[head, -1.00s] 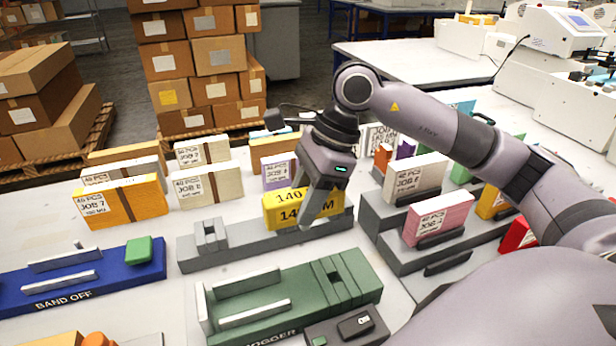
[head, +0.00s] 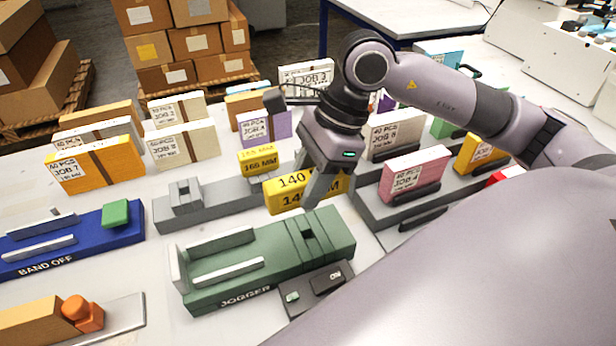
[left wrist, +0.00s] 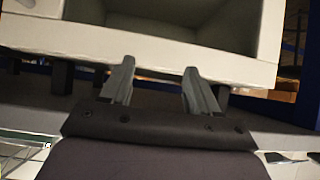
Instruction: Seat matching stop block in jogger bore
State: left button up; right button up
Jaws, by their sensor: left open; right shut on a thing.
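My right gripper (head: 318,190) is shut on a yellow stop block (head: 284,196) marked 140 MM and holds it just behind and above the green jogger (head: 225,260). A dark square bore (head: 308,233) shows near the right end of the jogger. Another yellow block (head: 260,161), marked 165 MM or similar, stands on the grey rack (head: 215,198) behind the held block. My left gripper (left wrist: 155,85) shows only in the left wrist view; it is open, with nothing between its fingers, in front of a pale box-like unit (left wrist: 140,45).
A small dark switch box (head: 316,288) lies in front of the jogger. A blue band-off station (head: 70,240) with a green block stands at left. Job packs such as the pink one (head: 415,180) stand at right, others at the back. White table shows between the stations.

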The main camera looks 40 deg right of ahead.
jog(key=shift+f+b, duration=0.1)
jog(key=shift+b, duration=0.3)
jog(key=b, duration=0.5)
send_over(301, 237)
jog(key=d, duration=0.1)
notch_tip(301, 237, down, 5)
jog(key=shift+s+d+r, duration=0.15)
notch_tip(301, 237, down, 2)
jog(key=shift+b, duration=0.8)
jog(key=shift+f+b, duration=1.6)
jog(key=shift+b, duration=0.15)
jog(key=o, duration=1.2)
